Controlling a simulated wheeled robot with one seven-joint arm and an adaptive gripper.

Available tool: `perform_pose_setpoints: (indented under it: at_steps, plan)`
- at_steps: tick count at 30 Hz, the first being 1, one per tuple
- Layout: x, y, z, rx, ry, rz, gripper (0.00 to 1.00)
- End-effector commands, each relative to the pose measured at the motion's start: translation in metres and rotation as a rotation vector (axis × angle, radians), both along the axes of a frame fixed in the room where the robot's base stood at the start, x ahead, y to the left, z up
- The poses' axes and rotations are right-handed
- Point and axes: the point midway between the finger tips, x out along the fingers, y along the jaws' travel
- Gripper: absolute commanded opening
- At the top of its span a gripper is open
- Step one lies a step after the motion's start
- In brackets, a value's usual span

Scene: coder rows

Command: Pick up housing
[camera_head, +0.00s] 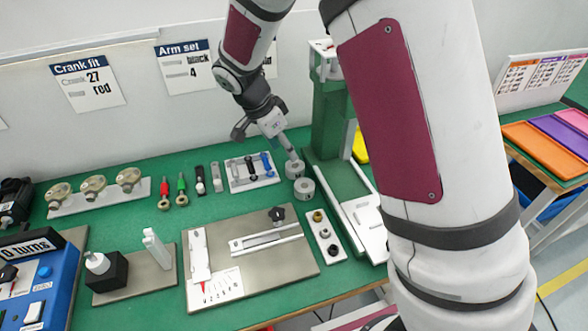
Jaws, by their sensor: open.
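Two short grey round parts, which look like the housings, stand on the green bench top near its middle. One housing (295,169) is farther back and the other housing (304,188) is just in front of it. My gripper (266,138) is open, above and to the left of the rear part. A light grey finger-like piece slants down from it close to the rear part's top; I cannot tell whether they touch. I see nothing clearly held.
A green press-like stand (333,120) rises close to the right of the round parts. A white tray (250,172) with small rods lies to the left. A metal fixture plate (262,282) and a small white plate with fittings (322,236) lie in front. My arm hides the bench's right side.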

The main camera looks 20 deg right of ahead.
Motion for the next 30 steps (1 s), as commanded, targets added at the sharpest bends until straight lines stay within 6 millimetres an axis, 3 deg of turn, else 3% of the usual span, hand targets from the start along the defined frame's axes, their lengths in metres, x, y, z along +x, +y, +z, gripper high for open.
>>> perform_pose_setpoints:
  at_steps: [3,11,19,29,30]
  plan:
    - [0.002,-0.007,-0.016,0.0,0.002,-0.001,0.48]
    - [0.003,-0.013,-0.033,0.0,0.001,0.001,0.48]
    - [0.006,-0.027,-0.067,0.001,0.002,0.001,0.48]
    - [0.007,-0.029,-0.073,0.0,-0.001,0.001,0.48]
    - [0.007,-0.029,-0.073,0.0,-0.001,0.001,0.41]
